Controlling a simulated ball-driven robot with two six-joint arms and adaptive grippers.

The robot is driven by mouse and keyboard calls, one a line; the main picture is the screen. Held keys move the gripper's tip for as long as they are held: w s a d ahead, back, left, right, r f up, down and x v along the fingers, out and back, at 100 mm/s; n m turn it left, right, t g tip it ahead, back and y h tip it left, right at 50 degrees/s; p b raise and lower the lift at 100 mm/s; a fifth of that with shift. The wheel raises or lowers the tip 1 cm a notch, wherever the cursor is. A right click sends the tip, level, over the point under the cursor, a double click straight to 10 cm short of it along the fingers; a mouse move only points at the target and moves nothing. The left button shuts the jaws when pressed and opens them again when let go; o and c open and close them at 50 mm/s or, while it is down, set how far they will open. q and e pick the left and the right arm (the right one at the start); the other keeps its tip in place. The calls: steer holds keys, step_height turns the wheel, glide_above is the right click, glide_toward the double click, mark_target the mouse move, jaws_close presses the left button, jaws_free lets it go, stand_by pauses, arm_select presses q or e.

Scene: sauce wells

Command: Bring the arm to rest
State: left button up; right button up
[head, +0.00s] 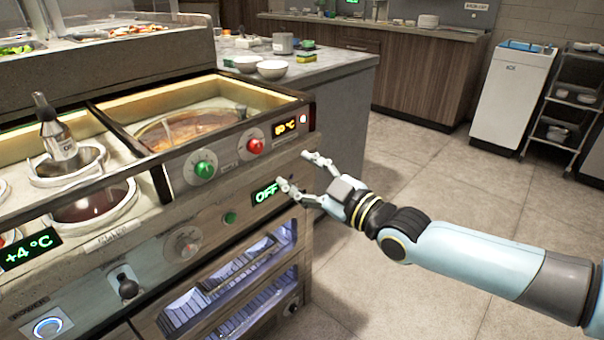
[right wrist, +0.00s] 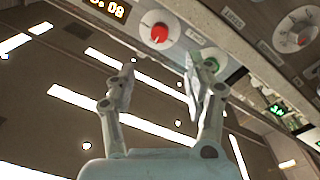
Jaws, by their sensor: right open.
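My right arm (head: 480,262) reaches in from the right in the head view. My right gripper (head: 302,172) is open and empty, with its fingers apart in front of the sauce station's front panel, near the green OFF display (head: 266,193). In the right wrist view the gripper (right wrist: 160,75) also shows open, with nothing between its fingers. A red knob (right wrist: 158,33) and a green knob (right wrist: 214,58) show beyond the fingertips there. Whether a fingertip touches the panel I cannot tell. My left gripper is not in view.
A grey counter with white bowls (head: 272,69) stands behind. A white bin (head: 510,95) and a rack (head: 568,115) stand back right. The floor (head: 440,165) is clear.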

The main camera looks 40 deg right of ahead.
steer(key=shift+a, duration=0.1)
steer(key=s+f+m+g+h, duration=0.15)
steer(key=s+f+g, duration=0.4)
steer(key=f, duration=0.95)
steer(key=s+f+m+g+h, duration=0.1)
steer(key=s+f+m+g, duration=0.1)
steer(key=s+f, duration=0.95)
steer(key=s+a+f+m+g, duration=0.1)
steer(key=s+f+g, duration=0.2)
steer(key=s+f, duration=0.3)
steer(key=s+a+f+m+g, duration=0.1)
steer(key=s+f+g, duration=0.3)
steer(key=s, duration=0.8)
steer(key=s+a+f+m+g, duration=0.1)
steer(key=s+a+f+g, duration=0.2)
steer(key=s+f, duration=0.5)
steer(key=shift+s+a+f+y, duration=0.2)
steer(key=shift+s+f+y, duration=0.15)
steer(key=shift+s, duration=0.5)
steer(key=shift+m, duration=0.25)
steer(key=shift+c, duration=0.4)
